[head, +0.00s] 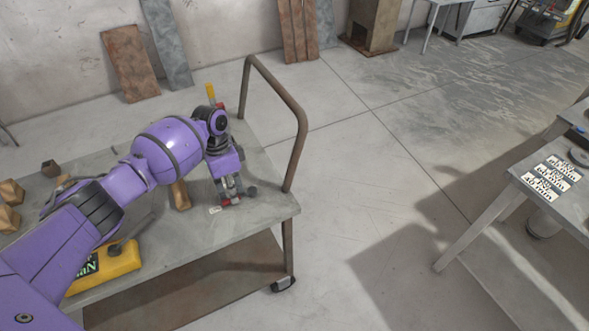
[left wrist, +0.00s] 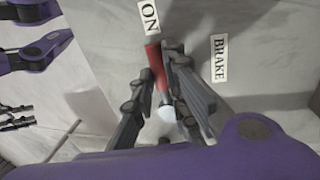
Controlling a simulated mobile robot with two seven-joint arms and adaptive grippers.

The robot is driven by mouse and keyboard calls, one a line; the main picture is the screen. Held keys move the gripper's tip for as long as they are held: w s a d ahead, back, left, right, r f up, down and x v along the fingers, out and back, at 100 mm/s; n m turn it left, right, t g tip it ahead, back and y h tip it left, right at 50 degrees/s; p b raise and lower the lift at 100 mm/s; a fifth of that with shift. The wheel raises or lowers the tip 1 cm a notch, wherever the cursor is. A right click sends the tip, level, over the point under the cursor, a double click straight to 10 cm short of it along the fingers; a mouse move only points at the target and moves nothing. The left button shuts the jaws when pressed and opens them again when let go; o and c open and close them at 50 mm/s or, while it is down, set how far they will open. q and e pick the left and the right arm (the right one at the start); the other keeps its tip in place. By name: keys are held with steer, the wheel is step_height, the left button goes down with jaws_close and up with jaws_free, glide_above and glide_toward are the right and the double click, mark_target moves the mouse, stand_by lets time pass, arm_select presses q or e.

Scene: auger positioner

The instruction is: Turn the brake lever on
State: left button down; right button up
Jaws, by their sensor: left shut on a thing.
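The brake lever (left wrist: 156,66) is a red bar with a pale tip, seen in the left wrist view. Its upper end is close to the white ON label (left wrist: 150,17). A BRAKE label (left wrist: 219,58) is to its right. My left gripper (left wrist: 168,108) is shut on the lever, with dark fingers on both sides of it. In the head view my left gripper (head: 234,190) points down at the right end of the cart, and the lever is mostly hidden there. A dark, gripper-like part of mine (left wrist: 15,122) shows at the left wrist view's left edge; its opening is unclear.
The grey cart (head: 270,201) has a tall brown rail handle (head: 302,135) at its right end. A yellow case (head: 118,262) and wooden blocks (head: 10,192) are on it, near my left arm. A grey table (head: 533,190) with labels stands at right; open floor is between.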

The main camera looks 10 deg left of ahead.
arm_select(q)
steer(key=shift+f, duration=0.1)
steer(key=c, duration=1.8)
jaws_free()
steer(key=shift+c, duration=0.2)
steer(key=shift+o, duration=0.5)
step_height(320, 180, up, 12)
steer(key=w+a, duration=0.1)
steer(key=w, duration=0.1)
steer(key=shift+a, duration=0.15)
steer(key=shift+f, duration=0.1)
steer(key=shift+s, duration=0.1)
